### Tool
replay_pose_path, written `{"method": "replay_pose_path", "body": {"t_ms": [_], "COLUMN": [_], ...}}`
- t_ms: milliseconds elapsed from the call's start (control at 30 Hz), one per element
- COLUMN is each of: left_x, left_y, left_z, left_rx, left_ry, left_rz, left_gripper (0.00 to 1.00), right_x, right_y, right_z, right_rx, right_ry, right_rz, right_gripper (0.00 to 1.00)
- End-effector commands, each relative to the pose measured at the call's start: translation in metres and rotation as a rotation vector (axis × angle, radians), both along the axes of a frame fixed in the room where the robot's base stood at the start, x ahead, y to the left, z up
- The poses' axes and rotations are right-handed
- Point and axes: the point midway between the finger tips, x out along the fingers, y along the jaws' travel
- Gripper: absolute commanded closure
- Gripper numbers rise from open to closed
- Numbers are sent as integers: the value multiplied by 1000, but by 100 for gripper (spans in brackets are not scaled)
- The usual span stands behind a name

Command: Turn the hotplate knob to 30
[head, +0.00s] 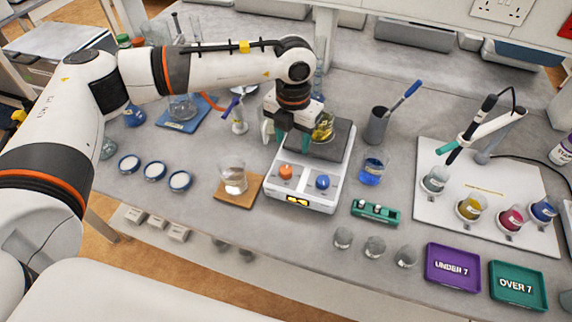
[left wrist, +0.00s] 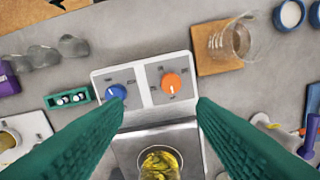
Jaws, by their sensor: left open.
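The white hotplate (head: 334,177) stands mid-bench with a grey top plate and two knobs on its front panel. The orange knob (head: 286,171) is on the left and the blue knob (head: 322,182) on the right. In the left wrist view the orange knob (left wrist: 171,84) and blue knob (left wrist: 117,92) show white pointer marks; the dial print is too small to read. My left gripper (head: 288,136) is open and empty above the hotplate, behind the knobs. Its green fingers (left wrist: 160,106) are apart and touch neither knob. My right gripper is out of view.
A beaker of yellow liquid (head: 323,131) stands on the hotplate, close beside my left gripper. A clear beaker (head: 234,179) on a wooden mat is to the left. A beaker of blue liquid (head: 371,171) and a green rack (head: 375,212) are to the right.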

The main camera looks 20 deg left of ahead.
Motion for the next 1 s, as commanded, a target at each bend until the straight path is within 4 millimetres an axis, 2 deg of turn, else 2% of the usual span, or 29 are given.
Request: {"method": "replay_pose_path", "body": {"t_ms": [100,233,500,700,1000], "left_x": [5,4,4,4,5], "left_y": [13,14,15,16,17], "left_z": [1,-14,-67,-100,-116], "left_rx": [52,52,50,48,47], "left_ry": [-10,-6,-4,-6,-9], "left_rz": [18,19,17,16,15], "left_gripper": [48,48,48,48,48], "right_x": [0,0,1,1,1], "right_y": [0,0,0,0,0], "right_z": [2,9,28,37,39], "right_rx": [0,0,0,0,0], "right_ry": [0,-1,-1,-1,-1], "right_rz": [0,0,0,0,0], "right_gripper": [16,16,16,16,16]}}
